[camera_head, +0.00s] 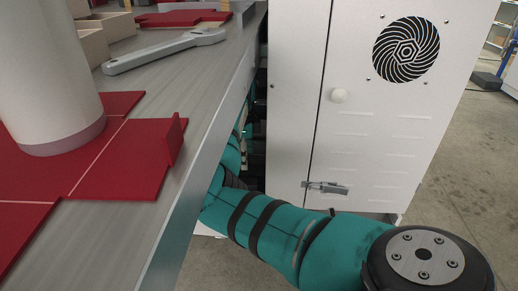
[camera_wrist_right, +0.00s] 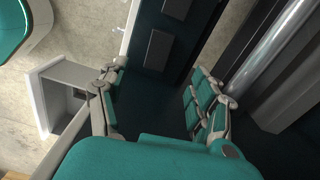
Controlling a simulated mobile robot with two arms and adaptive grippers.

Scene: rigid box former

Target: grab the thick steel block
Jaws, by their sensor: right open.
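I cannot make out a thick steel block in either view. My right gripper (camera_wrist_right: 160,72) shows in the right wrist view with its two fingers spread apart and nothing held between them. Dark surfaces lie beyond the gap. In the head view a teal arm of mine runs from the lower right to beside the table's edge, and its far end is hidden behind that edge. My left gripper is in neither view.
A grey metal table (camera_head: 190,75) carries a wrench (camera_head: 165,50), wooden trays (camera_head: 92,45) and a red flat blank (camera_head: 120,165) under a white cylinder (camera_head: 45,75). A white cabinet (camera_head: 375,130) stands right of it. A grey box-like part (camera_wrist_right: 45,100) is left of the right gripper.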

